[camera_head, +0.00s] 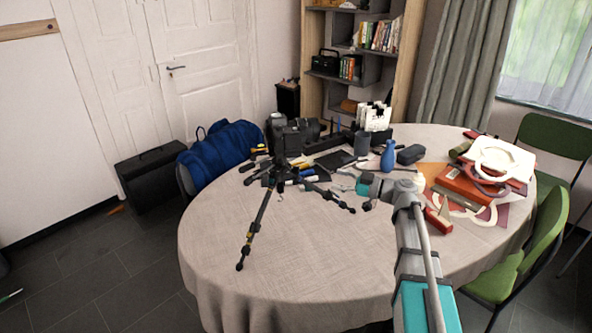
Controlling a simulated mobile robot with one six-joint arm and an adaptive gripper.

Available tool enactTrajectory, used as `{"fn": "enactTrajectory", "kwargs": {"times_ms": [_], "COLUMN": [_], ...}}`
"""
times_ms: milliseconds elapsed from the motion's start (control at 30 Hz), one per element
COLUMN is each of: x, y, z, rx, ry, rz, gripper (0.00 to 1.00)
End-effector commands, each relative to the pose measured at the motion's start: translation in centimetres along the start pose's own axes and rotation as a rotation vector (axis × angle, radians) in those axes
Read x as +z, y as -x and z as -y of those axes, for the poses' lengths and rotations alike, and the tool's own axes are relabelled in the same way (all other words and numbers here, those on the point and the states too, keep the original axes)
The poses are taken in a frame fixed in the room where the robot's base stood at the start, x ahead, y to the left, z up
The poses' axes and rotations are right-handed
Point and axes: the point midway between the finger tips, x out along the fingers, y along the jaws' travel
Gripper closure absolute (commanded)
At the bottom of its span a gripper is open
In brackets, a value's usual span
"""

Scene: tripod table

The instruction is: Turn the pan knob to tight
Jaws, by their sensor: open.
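A small black tripod (259,219) stands on the round table with its legs spread wide. A black camera (288,138) shows at its top. The pan knob is too small and dark to make out against the camera and tripod head. My gripper (346,180) is open at the end of my arm, to the right of the tripod head and apart from it. It is small in this view, and its fingers are hard to separate from the clutter behind.
The table (330,270) has a beige cloth, bare at the front. A blue bottle (388,157), a dark case (410,154) and several tools lie behind my gripper. Books and papers (467,186) fill the right side. Green chairs (520,255) stand at right; a blue bag (222,150) is at left.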

Motion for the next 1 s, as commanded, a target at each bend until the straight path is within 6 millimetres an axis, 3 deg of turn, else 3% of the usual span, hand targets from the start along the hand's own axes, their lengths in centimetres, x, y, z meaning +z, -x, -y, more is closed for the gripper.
{"fn": "enactTrajectory", "kwargs": {"times_ms": [467, 1000], "x": [0.0, 0.0], "y": [-1.5, -8.6], "z": [0.1, 0.1], "rx": [-0.004, -0.006], "ry": [-0.002, -0.002], "rz": [0.001, 0.001], "gripper": [0.32, 0.32]}}
